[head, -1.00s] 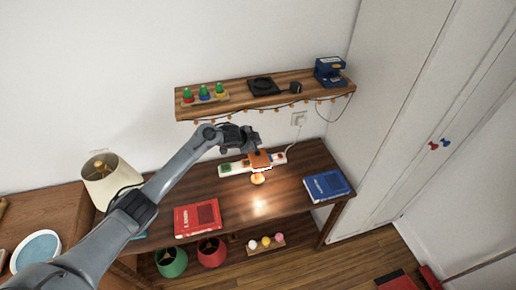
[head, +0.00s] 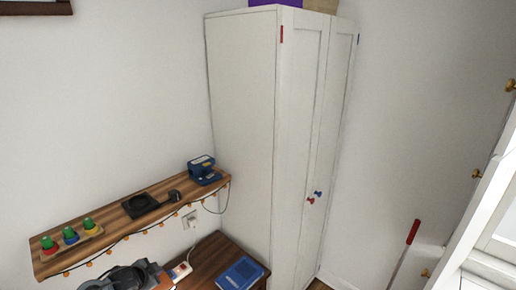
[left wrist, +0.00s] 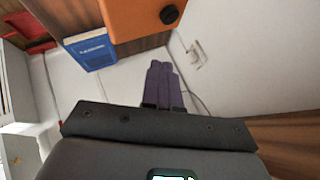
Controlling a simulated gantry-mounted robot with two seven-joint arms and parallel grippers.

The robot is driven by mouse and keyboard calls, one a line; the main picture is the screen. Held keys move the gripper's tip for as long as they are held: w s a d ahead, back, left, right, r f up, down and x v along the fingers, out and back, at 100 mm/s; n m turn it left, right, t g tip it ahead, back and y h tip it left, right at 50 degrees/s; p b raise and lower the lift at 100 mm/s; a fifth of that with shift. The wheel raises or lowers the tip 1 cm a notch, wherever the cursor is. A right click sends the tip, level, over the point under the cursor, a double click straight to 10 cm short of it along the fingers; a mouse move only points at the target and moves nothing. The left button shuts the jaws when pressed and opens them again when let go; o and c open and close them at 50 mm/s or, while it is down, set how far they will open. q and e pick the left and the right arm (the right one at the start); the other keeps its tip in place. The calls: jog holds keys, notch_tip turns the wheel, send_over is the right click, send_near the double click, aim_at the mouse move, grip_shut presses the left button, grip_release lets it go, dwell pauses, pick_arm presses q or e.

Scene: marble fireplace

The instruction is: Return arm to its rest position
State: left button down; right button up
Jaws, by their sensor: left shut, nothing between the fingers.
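My left gripper (head: 150,278) shows at the bottom edge of the head view, just below the wall shelf and left of the white power strip. Only its upper part shows there; the rest of the left arm is cut off by the frame. In the left wrist view its two dark purple fingers (left wrist: 162,72) lie side by side, shut with nothing between them. My right arm and gripper are in neither view.
The wooden shelf (head: 105,228) holds colored items, a black pad and a blue device (head: 204,171). The desk bears a power strip (head: 181,271) and blue book (head: 240,273). A white wardrobe (head: 243,120) stands behind. An orange object (left wrist: 140,18) is near the wrist camera.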

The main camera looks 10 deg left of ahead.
pick_arm(q)
jog(key=s+d+f+n+g, duration=0.15)
jog(key=s+d+f, duration=0.25)
jog(key=s+d, duration=0.7)
jog(key=s+d+f+n+g, duration=0.1)
jog(key=s+d+f+n, duration=0.15)
jog(key=s+d, duration=0.8)
jog(key=s+a+r+n+g, duration=0.1)
jog(key=s+r+n, duration=0.1)
jog(key=s, duration=0.8)
jog(key=s+a+r+n+g, duration=0.1)
jog(key=s+a+r+g, duration=0.1)
jog(key=s, duration=0.7)
notch_tip(320, 180, up, 17)
jog(key=p, duration=1.6)
jog(key=shift+s+d+p, duration=0.25)
jog(key=shift+s+p, duration=0.1)
jog(key=shift+s, duration=0.05)
